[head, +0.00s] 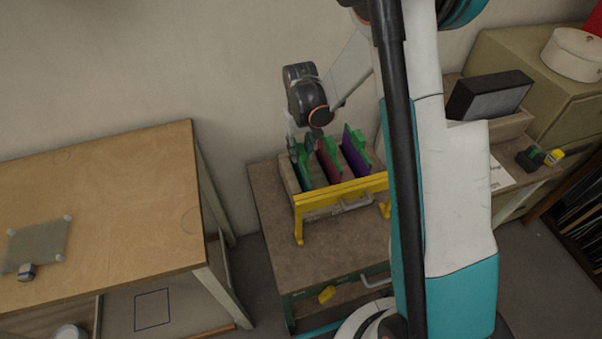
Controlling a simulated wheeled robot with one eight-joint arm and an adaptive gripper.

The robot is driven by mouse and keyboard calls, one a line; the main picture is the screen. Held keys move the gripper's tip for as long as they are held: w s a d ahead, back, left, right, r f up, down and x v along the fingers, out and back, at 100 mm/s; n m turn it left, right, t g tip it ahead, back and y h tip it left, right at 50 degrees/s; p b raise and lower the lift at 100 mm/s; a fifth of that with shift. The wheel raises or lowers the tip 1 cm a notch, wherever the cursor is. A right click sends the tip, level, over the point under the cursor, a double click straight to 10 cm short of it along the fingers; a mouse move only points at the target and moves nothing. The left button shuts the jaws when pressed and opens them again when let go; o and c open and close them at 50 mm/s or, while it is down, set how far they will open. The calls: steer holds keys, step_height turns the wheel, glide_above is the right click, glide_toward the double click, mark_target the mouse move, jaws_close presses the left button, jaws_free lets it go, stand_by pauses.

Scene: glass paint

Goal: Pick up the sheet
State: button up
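Upright sheets stand in a wooden rack with a yellow front (341,192) on a small brown table. They include a dark green sheet (303,172) at the left, a dark red sheet (328,163) in the middle and a purple sheet (355,157) at the right, with green pieces at their edges. My gripper (294,153) is low over the rack's left end, close by the green sheet. Its fingers are small and partly merge with the rack, so contact and opening are unclear. A grey-green flat sheet (37,247) with pale corner pieces lies on the left wooden table.
The wooden table (120,210) at left is mostly bare. The brown table (343,235) is clear in front of the rack. A wall is close behind it. At right are a dark box (490,95), a cabinet with a white round container (573,52), and small jars (532,157).

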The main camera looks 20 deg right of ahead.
mark_target(301, 166)
step_height(301, 166, down, 8)
steer(key=b, duration=0.3)
steer(key=shift+d, duration=0.1)
steer(key=shift+c, duration=0.5)
jaws_close()
